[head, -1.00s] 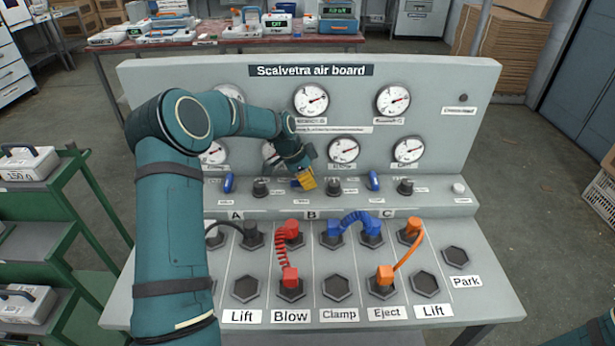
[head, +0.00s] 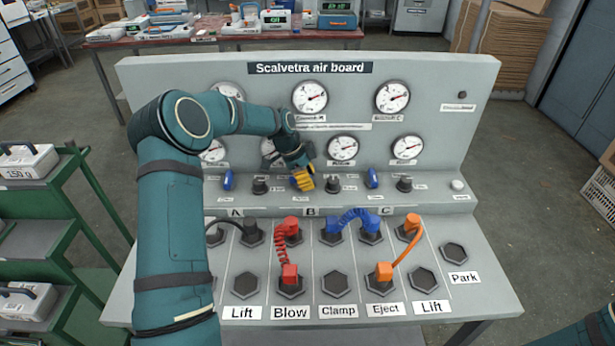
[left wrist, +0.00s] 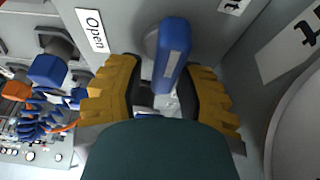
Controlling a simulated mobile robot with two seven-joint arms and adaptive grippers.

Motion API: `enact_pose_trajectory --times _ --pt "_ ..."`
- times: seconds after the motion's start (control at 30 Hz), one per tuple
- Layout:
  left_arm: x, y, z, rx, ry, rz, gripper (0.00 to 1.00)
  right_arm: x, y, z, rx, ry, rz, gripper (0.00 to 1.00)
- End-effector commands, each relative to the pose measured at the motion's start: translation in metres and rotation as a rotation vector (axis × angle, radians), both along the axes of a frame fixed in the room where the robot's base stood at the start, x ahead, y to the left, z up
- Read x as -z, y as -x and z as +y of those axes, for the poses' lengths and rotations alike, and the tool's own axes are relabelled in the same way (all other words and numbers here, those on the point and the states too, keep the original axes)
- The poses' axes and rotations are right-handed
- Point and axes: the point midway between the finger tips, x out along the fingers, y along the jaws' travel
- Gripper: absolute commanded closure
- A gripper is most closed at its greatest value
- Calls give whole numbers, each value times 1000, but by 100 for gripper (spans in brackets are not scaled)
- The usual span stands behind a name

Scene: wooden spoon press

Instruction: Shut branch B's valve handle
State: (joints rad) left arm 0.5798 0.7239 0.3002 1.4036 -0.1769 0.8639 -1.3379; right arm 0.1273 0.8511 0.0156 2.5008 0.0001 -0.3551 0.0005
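Branch B's blue valve handle (left wrist: 172,55) stands between the two yellow fingers of my left gripper (left wrist: 160,97) in the left wrist view. The fingers are apart, with a visible gap between the left finger and the handle. An "Open" label (left wrist: 90,29) is to the left of the handle. In the head view my left gripper (head: 302,180) is at the panel's ledge above the B label and hides most of this handle. My right gripper is out of view.
Blue valve handles of branch A (head: 228,180) and branch C (head: 373,178) stand on either side. Dark knobs (head: 333,184) sit between them. Gauges (head: 343,147) are behind. Below, red (head: 290,272), blue (head: 358,218) and orange (head: 408,245) hoses plug into sockets.

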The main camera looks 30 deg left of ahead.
Motion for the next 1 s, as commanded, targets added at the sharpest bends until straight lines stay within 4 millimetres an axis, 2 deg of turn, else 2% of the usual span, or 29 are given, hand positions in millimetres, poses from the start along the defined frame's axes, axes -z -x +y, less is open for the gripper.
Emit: enact_pose_trajectory --times 0.27,0.37,0.8,1.0 --pt "-3 -1 1 -2 -2 -5 66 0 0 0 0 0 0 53" --pt "-11 -2 1 -3 -3 -8 66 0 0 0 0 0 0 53" --pt "-84 -1 1 -2 -3 -7 66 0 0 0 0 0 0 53" --pt "-100 -1 0 -1 -1 -4 66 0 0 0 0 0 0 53"
